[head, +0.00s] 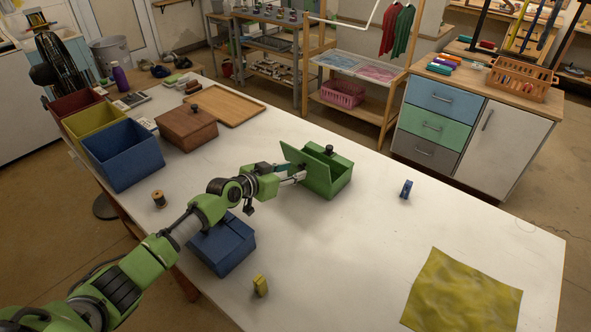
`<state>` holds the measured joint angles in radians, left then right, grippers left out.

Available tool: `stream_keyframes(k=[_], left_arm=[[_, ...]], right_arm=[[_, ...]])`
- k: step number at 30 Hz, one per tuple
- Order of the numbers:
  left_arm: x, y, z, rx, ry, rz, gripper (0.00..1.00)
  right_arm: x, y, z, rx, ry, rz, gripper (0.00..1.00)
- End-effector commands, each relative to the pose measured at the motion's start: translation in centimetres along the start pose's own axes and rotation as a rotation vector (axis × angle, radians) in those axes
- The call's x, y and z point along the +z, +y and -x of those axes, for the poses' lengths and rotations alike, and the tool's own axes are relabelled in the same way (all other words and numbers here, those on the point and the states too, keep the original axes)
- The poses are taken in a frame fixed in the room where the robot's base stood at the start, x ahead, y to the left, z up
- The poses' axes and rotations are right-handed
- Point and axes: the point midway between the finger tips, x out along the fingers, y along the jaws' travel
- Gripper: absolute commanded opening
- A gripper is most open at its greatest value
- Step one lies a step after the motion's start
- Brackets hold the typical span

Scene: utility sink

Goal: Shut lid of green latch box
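The green latch box (341,182) stands on the white table near the middle of the head view. Its green lid panel (296,155) is raised and tilted on the left side, and a dark gap shows between it and the rest of the top. A dark knob (330,149) stands up at the back of the box. My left gripper (299,175) is at the left face of the raised panel, close to or touching it; I cannot tell which. Its fingers are too small to tell whether they are open. My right gripper is out of view.
A wooden box (187,131) and wooden tray (226,105) stand behind. A blue item (406,189) and yellow cloth (462,296) lie right. The table right of the green box is mostly clear.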

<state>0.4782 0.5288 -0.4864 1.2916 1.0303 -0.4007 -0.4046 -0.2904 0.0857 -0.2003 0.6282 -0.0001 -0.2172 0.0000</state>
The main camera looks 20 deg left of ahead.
Motion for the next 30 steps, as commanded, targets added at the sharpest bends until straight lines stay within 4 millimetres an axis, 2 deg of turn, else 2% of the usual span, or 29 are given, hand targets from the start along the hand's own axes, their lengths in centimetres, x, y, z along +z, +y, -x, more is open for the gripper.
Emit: stream_keyframes(k=[6, 12, 18, 22, 30], left_arm=[[0.0, 0.0, -1.9, 0.000, 0.000, 0.001, 0.35], [0.0, 0.0, -2.4, 0.000, 0.000, -0.001, 0.35], [0.0, 0.0, -2.4, 0.000, 0.000, -0.001, 0.35], [0.0, 0.0, -2.4, 0.000, 0.000, -0.001, 0.01], [-0.2, 0.0, -2.3, 0.000, -0.008, -0.001, 0.00]], right_arm=[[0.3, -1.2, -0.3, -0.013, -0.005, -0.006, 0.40], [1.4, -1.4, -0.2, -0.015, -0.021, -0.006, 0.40], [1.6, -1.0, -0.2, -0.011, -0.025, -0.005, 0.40], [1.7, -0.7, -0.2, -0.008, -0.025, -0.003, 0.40], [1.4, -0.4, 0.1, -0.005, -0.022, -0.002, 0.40]])
